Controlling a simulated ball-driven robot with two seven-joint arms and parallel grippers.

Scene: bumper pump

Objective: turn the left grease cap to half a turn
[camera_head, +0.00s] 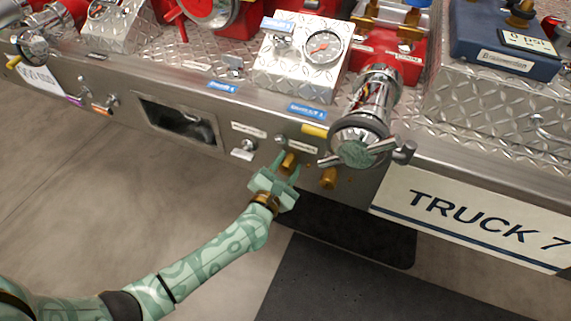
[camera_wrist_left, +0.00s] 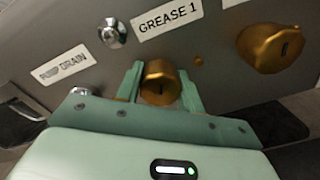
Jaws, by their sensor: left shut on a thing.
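The left grease cap (camera_wrist_left: 160,84) is a gold-brown round cap with a dark slot, under the label "GREASE 1" (camera_wrist_left: 167,20) in the left wrist view. In the head view the same cap (camera_head: 289,162) shows at the tips of my left gripper (camera_head: 281,172). My left gripper (camera_wrist_left: 160,86) has one finger on each side of the cap and is shut on it. The lower part of the cap is hidden by the gripper body. A second gold cap (camera_wrist_left: 270,48) sits to the right; it also shows in the head view (camera_head: 328,178). My right gripper is not in view.
A chrome outlet with handles (camera_head: 354,150) juts out just right of the caps. A chrome knob (camera_wrist_left: 112,33) sits up and left of the held cap, near the "PUMP DRAIN" label (camera_wrist_left: 64,66). The "TRUCK 7" plate (camera_head: 470,217) is at right. Open floor lies below the bumper.

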